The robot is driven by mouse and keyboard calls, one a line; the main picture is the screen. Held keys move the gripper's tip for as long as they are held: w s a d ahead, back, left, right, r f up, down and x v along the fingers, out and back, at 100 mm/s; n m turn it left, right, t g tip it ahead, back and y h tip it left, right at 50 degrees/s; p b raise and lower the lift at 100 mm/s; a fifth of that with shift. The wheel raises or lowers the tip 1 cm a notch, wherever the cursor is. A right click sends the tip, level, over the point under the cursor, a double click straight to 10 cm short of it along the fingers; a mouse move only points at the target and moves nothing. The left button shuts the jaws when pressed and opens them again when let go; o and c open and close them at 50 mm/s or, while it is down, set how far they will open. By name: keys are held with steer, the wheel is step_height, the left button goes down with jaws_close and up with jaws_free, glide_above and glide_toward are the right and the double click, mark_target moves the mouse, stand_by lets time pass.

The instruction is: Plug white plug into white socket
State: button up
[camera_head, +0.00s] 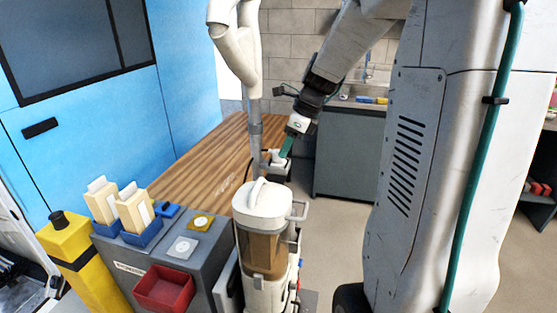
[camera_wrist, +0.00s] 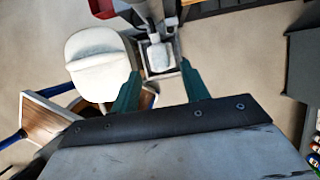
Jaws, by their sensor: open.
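The white plug (camera_wrist: 160,54) looks like a small pale block in a dark square holder (camera_wrist: 173,73) on the upright vacuum's grey tube. In the head view the white plug (camera_head: 277,158) is small and partly hidden by a teal finger. My gripper (camera_wrist: 160,72) is open, with one teal finger to each side of the plug in the wrist view; I cannot tell whether they touch it. In the head view my gripper (camera_head: 285,149) is just above the holder. The white socket (camera_head: 183,248) is a pale square plate on top of the grey cabinet, well away from the gripper.
The vacuum body (camera_head: 265,215) stands beside the grey cabinet (camera_head: 130,262). A yellow socket (camera_head: 200,222), a blue socket (camera_head: 167,209), a red tray (camera_head: 165,289) and two blue holders with cream boxes (camera_head: 135,210) are on the cabinet. A wooden table (camera_head: 200,165) lies behind.

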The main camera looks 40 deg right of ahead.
steer(key=x, duration=0.3)
steer(key=shift+w+f, duration=0.1)
steer(key=shift+f, duration=0.1)
jaws_close()
steer(key=shift+d+r, duration=0.1)
steer(key=shift+r, duration=0.1)
steer(key=shift+r, duration=0.25)
step_height(320, 180, up, 3)
steer(key=s+r, duration=0.1)
steer(key=s, duration=1.5)
